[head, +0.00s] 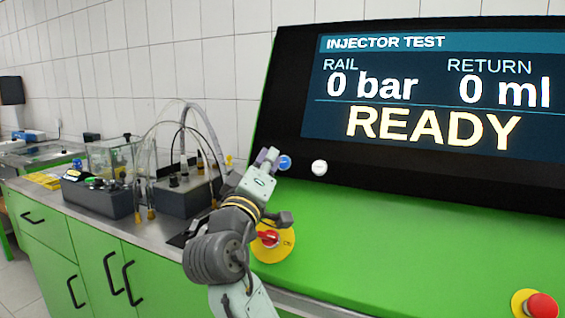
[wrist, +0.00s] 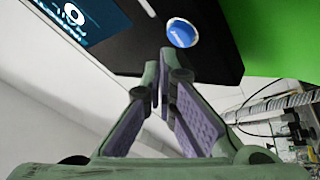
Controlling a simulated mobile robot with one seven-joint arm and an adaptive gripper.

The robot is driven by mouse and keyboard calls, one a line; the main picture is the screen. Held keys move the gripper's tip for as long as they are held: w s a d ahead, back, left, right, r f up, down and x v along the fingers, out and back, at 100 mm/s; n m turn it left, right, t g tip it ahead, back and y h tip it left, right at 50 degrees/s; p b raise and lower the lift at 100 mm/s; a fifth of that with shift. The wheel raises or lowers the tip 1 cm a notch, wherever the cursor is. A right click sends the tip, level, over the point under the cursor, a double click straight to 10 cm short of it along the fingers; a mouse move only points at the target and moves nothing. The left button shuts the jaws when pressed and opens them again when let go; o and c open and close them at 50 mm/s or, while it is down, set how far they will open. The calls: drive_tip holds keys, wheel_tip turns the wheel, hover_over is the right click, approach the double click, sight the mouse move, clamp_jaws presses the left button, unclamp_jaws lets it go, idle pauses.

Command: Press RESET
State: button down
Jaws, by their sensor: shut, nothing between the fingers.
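A blue round button (head: 285,162) sits on the dark lower frame of the test screen, at its left end. In the wrist view the blue button (wrist: 181,33) lies just beyond the fingertips, with pale lettering too small to read. My gripper (head: 267,155) is shut and empty, its tips just left of the blue button in the head view. In the wrist view my gripper (wrist: 166,62) shows both tips together, a small gap from the button in the picture. I cannot tell the true distance. The screen (head: 432,90) reads INJECTOR TEST, 0 bar, 0 ml, READY.
A white button (head: 319,167) is right of the blue one. A red rotary switch on a yellow plate (head: 272,241) is below my arm. A red emergency button (head: 541,305) is at lower right. Grey devices with hoses (head: 185,190) stand on the bench at left.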

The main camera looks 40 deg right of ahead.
drive_tip(key=a, duration=0.1)
drive_tip(key=s+a+r+p, duration=0.1)
drive_tip(key=a+r, duration=0.1)
drive_tip(key=a, duration=0.1)
drive_tip(key=shift+s, duration=0.35)
idle(0.7)
